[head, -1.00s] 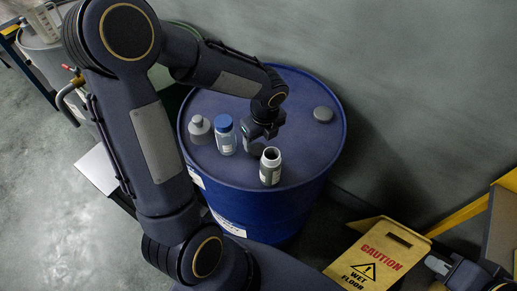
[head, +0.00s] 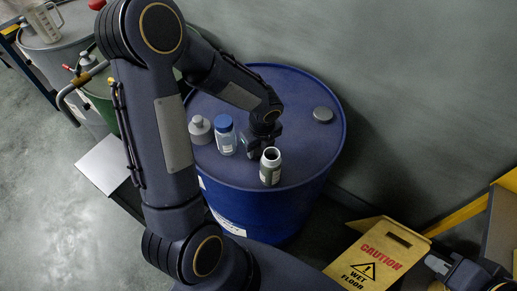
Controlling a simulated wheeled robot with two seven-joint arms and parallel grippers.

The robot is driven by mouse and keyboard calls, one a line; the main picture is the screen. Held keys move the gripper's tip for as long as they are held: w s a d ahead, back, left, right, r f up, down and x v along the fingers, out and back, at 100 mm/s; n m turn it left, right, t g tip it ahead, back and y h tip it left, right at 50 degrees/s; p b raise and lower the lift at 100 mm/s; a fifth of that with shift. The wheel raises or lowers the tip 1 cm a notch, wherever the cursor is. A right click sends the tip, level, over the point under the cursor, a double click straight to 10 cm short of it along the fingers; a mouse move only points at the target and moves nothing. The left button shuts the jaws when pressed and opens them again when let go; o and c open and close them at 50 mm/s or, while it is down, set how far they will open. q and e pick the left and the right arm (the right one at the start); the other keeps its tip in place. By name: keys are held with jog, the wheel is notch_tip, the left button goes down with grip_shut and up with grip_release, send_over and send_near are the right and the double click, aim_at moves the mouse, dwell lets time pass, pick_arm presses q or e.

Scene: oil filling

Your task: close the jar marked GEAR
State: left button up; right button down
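An open grey jar (head: 270,168) stands upright on the blue drum, its dark mouth uncovered; the writing on its pale label is too small to read. A loose grey lid (head: 323,115) lies flat on the drum to the right. My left gripper (head: 254,147) is low over the drum, just left of the open jar and right of a blue-capped jar. Its fingers are dark and small, so I cannot tell whether they are open or touch the jar. My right gripper (head: 437,265) is at the lower right, away from the drum; its opening is unclear.
The blue-capped clear jar (head: 225,136) and a grey capped jar (head: 200,130) stand left on the blue drum (head: 235,185). A yellow wet-floor sign (head: 378,255) is at the lower right. The drum top between the open jar and the lid is clear.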

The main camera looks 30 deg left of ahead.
aim_at(259, 149)
pick_arm(q)
jog(key=c, duration=0.4)
jog(key=shift+r, duration=0.4)
notch_tip(259, 149, up, 3)
jog(key=shift+f, duration=0.2)
jog(key=s+a+r, duration=0.2)
jog(key=s+r, duration=0.1)
jog(key=s, duration=0.1)
jog(key=s+a+r, duration=0.2)
jog(key=s+r, duration=0.1)
jog(key=s, duration=0.1)
jog(key=s+a+r, duration=0.2)
jog(key=s+r, duration=0.1)
jog(key=s, duration=0.1)
jog(key=shift+s+a+r+b, duration=0.15)
jog(key=shift+s+r+b, duration=0.15)
